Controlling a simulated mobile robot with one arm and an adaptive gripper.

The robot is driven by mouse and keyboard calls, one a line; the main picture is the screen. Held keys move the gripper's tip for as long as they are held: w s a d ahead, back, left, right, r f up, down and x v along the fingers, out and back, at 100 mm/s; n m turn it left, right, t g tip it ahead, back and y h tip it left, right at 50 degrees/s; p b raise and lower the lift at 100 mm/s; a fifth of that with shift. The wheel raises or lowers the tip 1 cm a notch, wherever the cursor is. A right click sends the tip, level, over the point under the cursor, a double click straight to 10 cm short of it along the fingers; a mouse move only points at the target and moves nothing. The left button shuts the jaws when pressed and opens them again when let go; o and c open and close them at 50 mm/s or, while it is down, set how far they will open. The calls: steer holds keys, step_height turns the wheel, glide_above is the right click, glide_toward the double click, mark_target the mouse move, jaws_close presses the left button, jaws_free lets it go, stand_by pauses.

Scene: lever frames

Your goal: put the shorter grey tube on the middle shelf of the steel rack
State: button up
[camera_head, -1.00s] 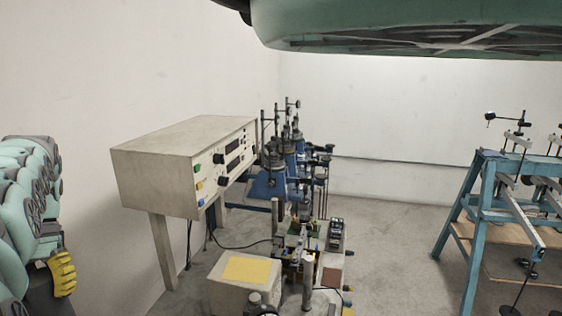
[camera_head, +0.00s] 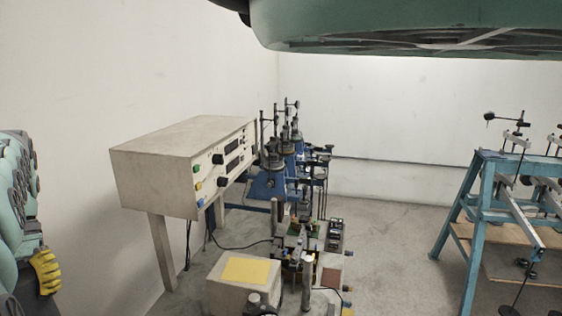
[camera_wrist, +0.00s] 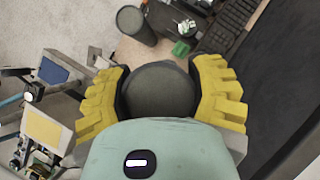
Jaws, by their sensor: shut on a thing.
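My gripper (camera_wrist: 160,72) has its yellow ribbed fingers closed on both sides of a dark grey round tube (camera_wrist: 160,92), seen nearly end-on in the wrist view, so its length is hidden. Another dark grey tube (camera_wrist: 137,24) stands on a brown surface beyond it. I cannot tell which tube is shorter. In the head view only part of my gripper (camera_head: 46,271) shows at the left edge, and the held tube is not visible there. I see no steel rack in either view.
A keyboard (camera_wrist: 238,24) and a small green item (camera_wrist: 180,48) lie near the standing tube. A beige console (camera_head: 180,158) stands left of blue lab apparatus (camera_head: 268,180). A blue-green frame (camera_head: 468,205) stands at right. Grey floor (camera_head: 385,225) between them is clear.

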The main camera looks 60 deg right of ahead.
steer(key=shift+a+r, duration=0.2)
steer(key=shift+a, duration=0.1)
steer(key=s+a+r+n+h, duration=0.3)
steer(key=a+n, duration=0.3)
steer(key=a, duration=0.1)
step_height(320, 180, up, 8)
steer(key=s+p, duration=0.2)
steer(key=p, duration=1.4)
steer(key=shift+d+g, duration=0.15)
steer(key=shift+g, duration=0.25)
steer(key=shift+f, duration=0.1)
